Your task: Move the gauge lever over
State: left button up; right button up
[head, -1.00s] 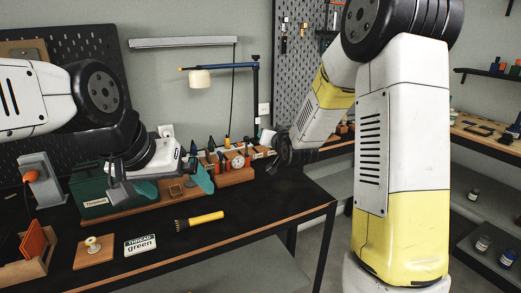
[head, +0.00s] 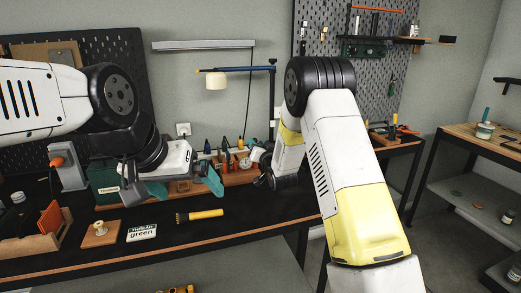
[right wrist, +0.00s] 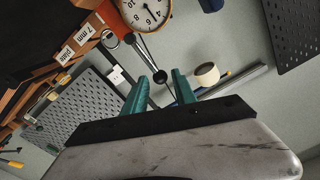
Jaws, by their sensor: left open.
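The gauge (head: 245,163) is a round white dial on the wooden rack at the bench's right end, and also fills the top of the right wrist view (right wrist: 146,10). Below it there, a metal rod with a dark knob (right wrist: 160,75), apparently the gauge lever, points between the fingertips. My right gripper (right wrist: 159,77) has its two teal fingers apart, on either side of the knob; contact cannot be told. In the head view the right gripper (head: 266,177) is partly hidden by my arm, just right of the gauge. My left gripper (head: 168,187) is open and empty above the bench.
A green box (head: 105,183) and the wooden rack stand along the back. A yellow-handled brush (head: 205,214), a thread card (head: 141,232) and a wooden block (head: 101,234) lie in front. The black bench front is mostly clear.

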jog(key=shift+x, duration=0.8)
jog(key=shift+s, duration=0.1)
grip_shut()
jog(key=shift+w+d+f, duration=0.1)
jog(key=shift+w+d, duration=0.05)
jog(key=shift+d, duration=0.35)
jog(key=shift+w+d+f, duration=0.1)
jog(key=shift+w+d, duration=0.05)
jog(key=shift+d, duration=0.4)
jog(key=shift+d+f, duration=0.1)
jog(key=shift+d, duration=0.05)
jog(key=shift+w+d+f, duration=0.15)
jog(key=shift+d+f, duration=0.05)
jog(key=shift+d, duration=0.15)
jog(key=shift+w+d+f, duration=0.15)
jog(key=shift+d, duration=0.25)
